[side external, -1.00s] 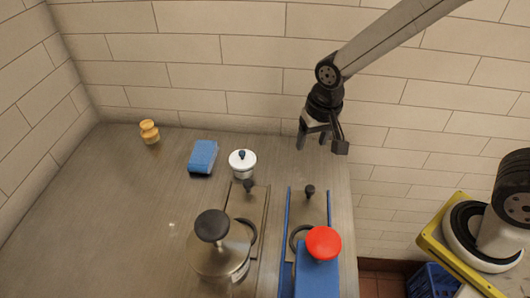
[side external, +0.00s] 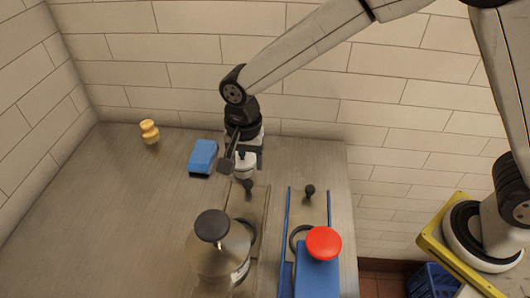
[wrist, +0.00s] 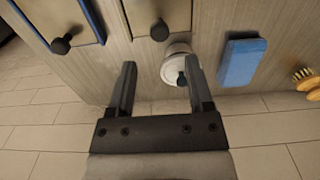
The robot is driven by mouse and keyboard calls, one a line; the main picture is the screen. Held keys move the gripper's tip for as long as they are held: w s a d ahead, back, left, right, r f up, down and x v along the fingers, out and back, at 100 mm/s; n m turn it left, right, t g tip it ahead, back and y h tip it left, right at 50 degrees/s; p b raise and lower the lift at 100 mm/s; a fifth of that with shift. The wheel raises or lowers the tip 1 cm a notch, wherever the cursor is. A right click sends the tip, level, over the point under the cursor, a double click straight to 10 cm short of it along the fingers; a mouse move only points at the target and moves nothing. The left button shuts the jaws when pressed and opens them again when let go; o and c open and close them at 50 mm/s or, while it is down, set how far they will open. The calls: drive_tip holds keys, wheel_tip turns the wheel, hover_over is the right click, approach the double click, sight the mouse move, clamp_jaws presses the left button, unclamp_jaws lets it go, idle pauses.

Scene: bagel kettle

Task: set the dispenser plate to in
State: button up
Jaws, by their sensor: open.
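Two flat sliding plates with black knobs lie on the counter; I cannot tell by marking which is the dispenser plate. The right plate (side external: 313,212) runs between blue rails, its black knob (side external: 310,190) at the far end, by a blue block with a red knob (side external: 323,243). The left plate (side external: 240,204) has a black knob (side external: 248,185) and lies beside a steel kettle (side external: 220,258). My gripper (side external: 243,163) is open, pointing down over the white lidded pot, near the left plate's knob. In the wrist view, both knobs (wrist: 62,44) (wrist: 159,30) lie beyond my empty fingers (wrist: 161,75).
The white pot (wrist: 174,70) sits just beyond and partly behind my right finger in the wrist view. A blue sponge (side external: 203,156) and a yellow-orange object (side external: 149,131) stand farther left. A tiled wall (side external: 180,75) closes the back. The counter's left is clear.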

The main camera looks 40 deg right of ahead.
sight(248, 182)
drive_tip(key=shift+f, duration=3.75)
clamp_jaws()
